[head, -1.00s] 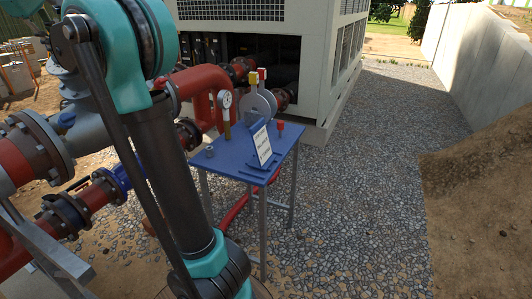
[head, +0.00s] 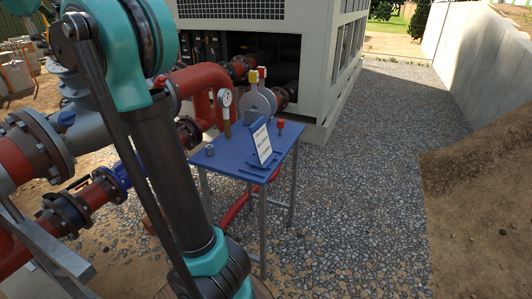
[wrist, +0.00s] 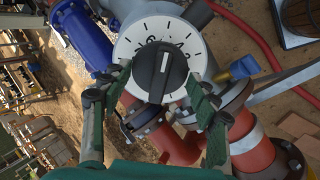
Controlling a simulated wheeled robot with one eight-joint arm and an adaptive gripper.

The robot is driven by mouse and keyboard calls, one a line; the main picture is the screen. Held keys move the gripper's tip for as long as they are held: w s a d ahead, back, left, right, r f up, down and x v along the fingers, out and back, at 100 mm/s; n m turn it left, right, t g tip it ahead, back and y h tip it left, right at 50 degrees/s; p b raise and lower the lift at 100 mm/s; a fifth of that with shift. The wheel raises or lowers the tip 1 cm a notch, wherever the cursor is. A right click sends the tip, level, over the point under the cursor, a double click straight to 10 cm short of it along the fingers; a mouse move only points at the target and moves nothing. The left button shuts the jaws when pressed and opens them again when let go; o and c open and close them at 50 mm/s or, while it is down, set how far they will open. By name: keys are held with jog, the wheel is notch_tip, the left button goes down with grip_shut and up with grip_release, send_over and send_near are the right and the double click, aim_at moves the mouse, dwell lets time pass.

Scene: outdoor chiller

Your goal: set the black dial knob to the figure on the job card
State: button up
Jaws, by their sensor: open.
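The black dial knob (wrist: 161,72) sits in the middle of a round white dial plate (wrist: 138,33) in the wrist view. A white line on the knob points to the top of the picture. Black ticks and a few figures show around it, partly hidden by the knob and too small to read surely. My gripper (wrist: 158,78) is open, with one green finger left of the knob and one right of it; I cannot tell whether they touch it. The white job card (head: 262,144) stands tilted on the blue table in the head view; its print is too small to read.
Red pipes (head: 200,82) and a chiller unit (head: 322,65) stand behind. Open gravel (head: 385,180) lies to the right. A blue-handled valve (wrist: 242,67) is near my right finger.

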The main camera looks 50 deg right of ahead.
jog(key=v, duration=0.7)
dwell(0.3)
jog(key=shift+a+r, duration=0.1)
jog(key=s+a+r, duration=0.4)
jog(key=s+a, duration=0.6)
jog(key=shift+s, duration=0.15)
dwell(0.4)
